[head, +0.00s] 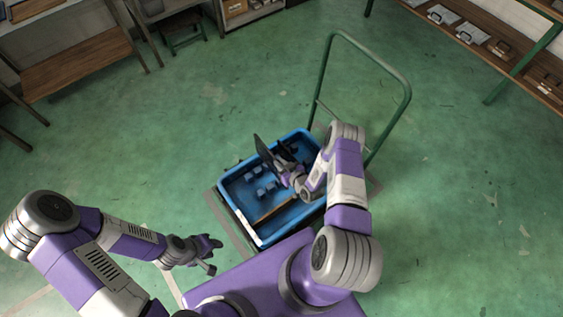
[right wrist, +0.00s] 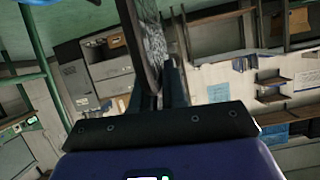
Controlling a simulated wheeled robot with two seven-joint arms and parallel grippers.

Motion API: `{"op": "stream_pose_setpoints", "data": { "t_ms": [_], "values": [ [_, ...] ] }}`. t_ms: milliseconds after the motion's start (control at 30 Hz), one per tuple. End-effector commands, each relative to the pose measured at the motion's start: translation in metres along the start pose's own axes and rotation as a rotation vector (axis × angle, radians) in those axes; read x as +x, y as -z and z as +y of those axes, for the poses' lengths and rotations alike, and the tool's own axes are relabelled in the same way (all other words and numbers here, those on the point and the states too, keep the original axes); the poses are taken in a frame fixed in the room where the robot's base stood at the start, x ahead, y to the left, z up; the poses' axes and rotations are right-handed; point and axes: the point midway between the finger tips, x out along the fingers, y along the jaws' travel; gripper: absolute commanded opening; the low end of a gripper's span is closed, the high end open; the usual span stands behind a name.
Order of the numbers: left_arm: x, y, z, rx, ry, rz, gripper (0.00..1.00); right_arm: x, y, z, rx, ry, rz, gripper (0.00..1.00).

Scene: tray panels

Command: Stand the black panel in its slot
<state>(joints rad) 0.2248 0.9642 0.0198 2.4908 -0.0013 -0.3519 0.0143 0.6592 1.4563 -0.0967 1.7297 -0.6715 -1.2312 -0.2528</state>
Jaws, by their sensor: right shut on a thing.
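The black panel (head: 263,149) is a thin dark plate at the far side of the blue tray (head: 227,188). It stands on edge, slightly tilted in the head view. My right gripper (head: 284,172) is shut on it. In the right wrist view the panel (right wrist: 140,40) runs up from between the fingers (right wrist: 160,85). Small blue blocks (head: 260,192) stand on the tray floor; which gap is the panel's slot I cannot tell. The panel's lower edge is hard to make out. My left gripper (head: 212,256) is open and empty, outside the tray at the near left.
The tray sits on a cart with a tall green handle (head: 409,92) behind it. A brown strip (head: 277,210) lies in the near part of the tray. A dark piece (head: 290,147) is at its far right. Shelves and a bench stand well away; the green floor around is clear.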

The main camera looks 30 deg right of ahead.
Motion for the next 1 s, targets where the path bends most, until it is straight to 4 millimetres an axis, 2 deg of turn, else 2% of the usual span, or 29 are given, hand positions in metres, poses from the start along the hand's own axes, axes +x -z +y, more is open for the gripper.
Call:
{"op": "stream_pose_setpoints", "data": {
  "t_ms": [167,600,1000],
  "values": [
    [0.005,0.000,-0.002,0.000,0.000,0.000,0.38,0.003,-0.010,0.003,-0.022,0.008,0.000,0.00],
    [0.037,0.002,-0.014,0.000,0.000,0.000,0.38,0.020,-0.048,0.006,-0.017,0.006,0.001,0.00],
    [0.037,0.002,-0.014,0.000,0.000,0.000,0.38,0.021,-0.049,0.006,-0.016,0.006,0.001,0.00]
  ]
}}
